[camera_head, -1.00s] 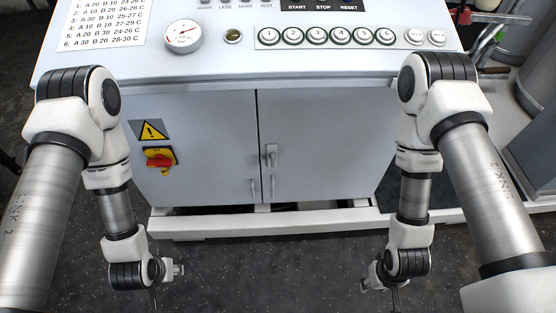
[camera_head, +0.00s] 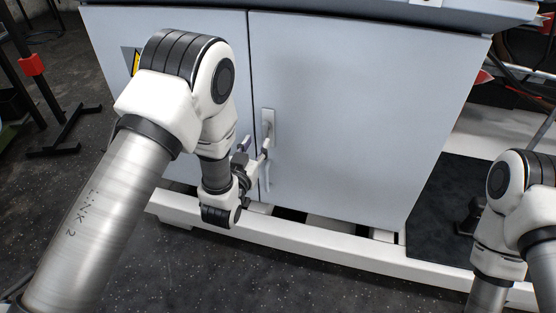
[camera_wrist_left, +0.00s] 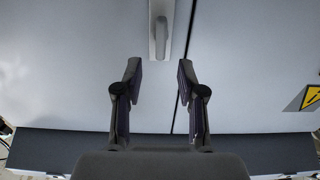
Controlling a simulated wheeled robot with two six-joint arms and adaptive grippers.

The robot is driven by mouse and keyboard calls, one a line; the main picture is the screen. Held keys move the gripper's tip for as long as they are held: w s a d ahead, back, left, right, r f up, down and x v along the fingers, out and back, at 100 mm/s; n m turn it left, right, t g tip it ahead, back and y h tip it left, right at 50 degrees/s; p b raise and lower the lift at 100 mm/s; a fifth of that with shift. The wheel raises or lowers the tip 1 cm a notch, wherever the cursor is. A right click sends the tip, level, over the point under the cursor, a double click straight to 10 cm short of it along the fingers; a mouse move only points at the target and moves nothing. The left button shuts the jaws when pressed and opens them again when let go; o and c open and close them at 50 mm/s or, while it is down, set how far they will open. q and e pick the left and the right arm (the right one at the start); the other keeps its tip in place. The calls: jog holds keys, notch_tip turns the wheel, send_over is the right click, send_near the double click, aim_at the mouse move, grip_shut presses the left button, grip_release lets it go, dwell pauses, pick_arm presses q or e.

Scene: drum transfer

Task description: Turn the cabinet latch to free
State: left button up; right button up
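The cabinet latch (camera_head: 268,119) is a small grey plate with a handle on the right door, close to the seam between the two cabinet doors. Its handle lies roughly vertical, in line with the plate. In the left wrist view the latch (camera_wrist_left: 160,27) is at the top centre. My right gripper is out of frame.
The cabinet's right door (camera_head: 355,110) is shut and flat. A white base rail (camera_head: 310,243) runs along the floor under the cabinet. A yellow warning sign (camera_wrist_left: 312,97) shows in the left wrist view.

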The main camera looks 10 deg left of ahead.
aim_at(264, 131)
pick_arm(q)
jog(key=w+b, duration=0.1)
jog(key=w, duration=0.6)
jog(key=shift+f+b, duration=0.15)
jog(key=shift+b, duration=0.25)
jog(key=shift+w+d, duration=0.1)
jog(key=shift+w, duration=0.35)
grip_shut()
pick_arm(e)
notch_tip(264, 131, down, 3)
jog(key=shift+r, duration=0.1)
